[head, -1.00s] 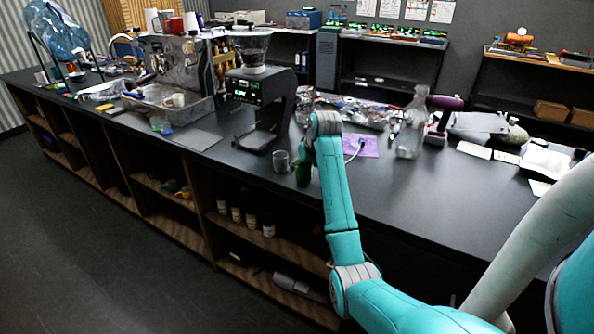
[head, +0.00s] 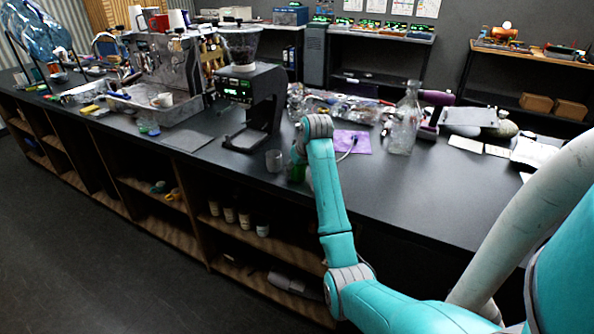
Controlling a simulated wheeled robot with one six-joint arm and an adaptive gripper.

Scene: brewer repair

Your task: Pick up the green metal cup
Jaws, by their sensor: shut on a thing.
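The green metal cup (head: 296,173) is at the front edge of the dark counter, mostly hidden behind my wrist. Only a small green part of it shows. My gripper (head: 299,158) is at the cup and shut on it, though its fingers are largely hidden by my own arm. I cannot tell whether the cup's base touches the counter. A grey metal cup (head: 274,161) stands upright just left of the green cup, close to it.
A black coffee grinder (head: 262,105) stands behind and left of the cups. A purple mat (head: 352,142) and a clear glass bottle (head: 405,125) are to the right. The counter front right of my arm is clear. Open shelves (head: 225,225) lie below.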

